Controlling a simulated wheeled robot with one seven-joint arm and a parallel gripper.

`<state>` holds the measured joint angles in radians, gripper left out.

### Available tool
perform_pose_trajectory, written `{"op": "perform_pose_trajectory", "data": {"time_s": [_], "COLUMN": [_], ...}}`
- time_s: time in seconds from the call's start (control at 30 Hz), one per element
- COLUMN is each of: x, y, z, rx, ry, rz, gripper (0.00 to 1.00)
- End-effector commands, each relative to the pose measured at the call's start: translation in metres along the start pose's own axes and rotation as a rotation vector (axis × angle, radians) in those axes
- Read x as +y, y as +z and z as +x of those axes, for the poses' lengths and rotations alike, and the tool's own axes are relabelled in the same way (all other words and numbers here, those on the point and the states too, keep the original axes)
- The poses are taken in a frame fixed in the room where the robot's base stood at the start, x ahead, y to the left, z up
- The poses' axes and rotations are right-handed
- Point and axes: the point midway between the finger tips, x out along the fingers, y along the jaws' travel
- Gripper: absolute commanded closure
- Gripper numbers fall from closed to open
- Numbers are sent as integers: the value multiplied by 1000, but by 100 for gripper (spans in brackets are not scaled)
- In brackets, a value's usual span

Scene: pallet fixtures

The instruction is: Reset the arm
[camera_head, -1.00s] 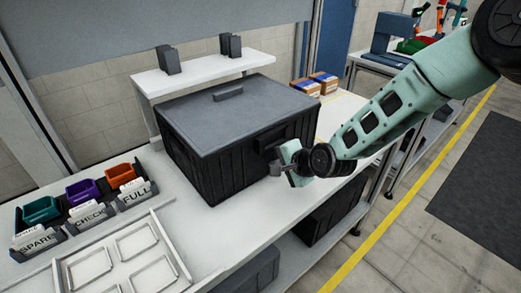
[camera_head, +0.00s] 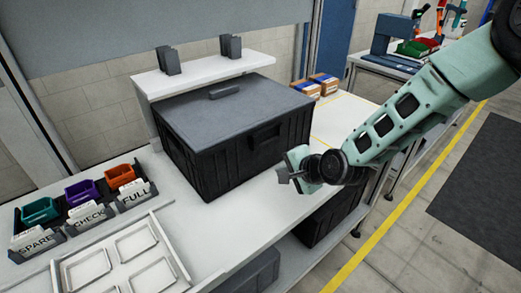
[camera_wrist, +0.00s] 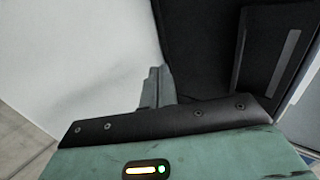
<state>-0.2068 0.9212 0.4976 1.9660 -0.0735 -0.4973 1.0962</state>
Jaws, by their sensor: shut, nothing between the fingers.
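My arm reaches in from the upper right in the head view, and my gripper (camera_head: 283,177) is over the front edge of the white table (camera_head: 250,215). It is shut and empty. It is apart from the large black lidded crate (camera_head: 235,165), to the right of the crate's front wall. In the wrist view the closed fingers (camera_wrist: 158,85) show against the white table top, with the dark crate (camera_wrist: 205,50) beyond them to the right.
A white tray (camera_head: 160,230) with square pockets lies at the table's front left. Teal, purple and orange bins (camera_head: 81,191) stand in a labelled rack. A white shelf (camera_head: 205,75) stands behind the crate. Cardboard boxes (camera_head: 306,88) sit at the back right. The floor to the right is clear.

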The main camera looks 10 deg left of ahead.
Motion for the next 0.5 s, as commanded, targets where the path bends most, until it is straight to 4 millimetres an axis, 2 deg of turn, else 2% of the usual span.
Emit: {"op": "perform_pose_trajectory", "data": {"time_s": [0.2,0.5], "x": [8,8], "y": [0,0], "z": [-10,-10], "rx": [0,0], "ry": [1,0], "rz": [0,0], "gripper": [100,100]}}
